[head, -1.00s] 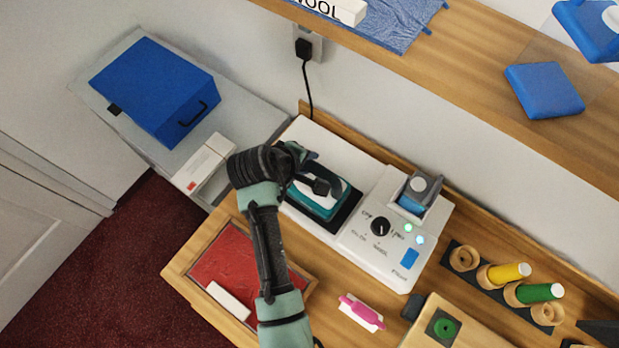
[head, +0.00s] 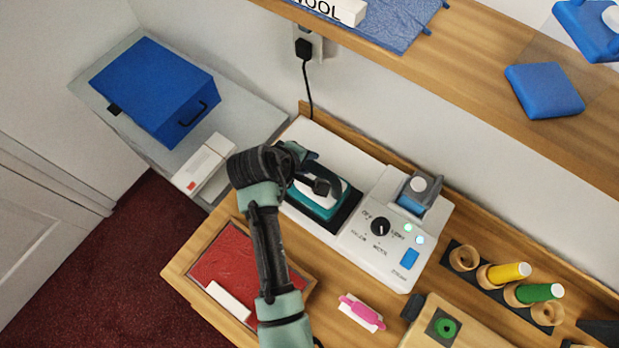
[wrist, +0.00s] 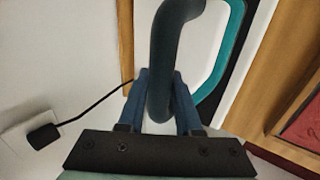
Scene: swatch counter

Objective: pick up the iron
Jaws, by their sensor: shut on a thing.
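The iron (head: 322,206) has a teal and white body and a dark handle. It is at the black pad on the left of the white station (head: 382,240), partly hidden by my arm in the head view. In the wrist view its dark handle (wrist: 168,60) runs between the two blue fingers of my gripper (wrist: 160,90). My gripper is shut on the handle. The teal edge of the iron (wrist: 225,50) shows to the right. I cannot tell whether the iron touches the pad.
The station has a dial (head: 380,226) and a blue bottle-like part (head: 415,198). A red tray (head: 240,268), a pink object (head: 361,309) and thread spools (head: 508,272) are on the counter. A cord hangs from the wall outlet (head: 304,48). A wooden shelf (head: 450,60) runs above.

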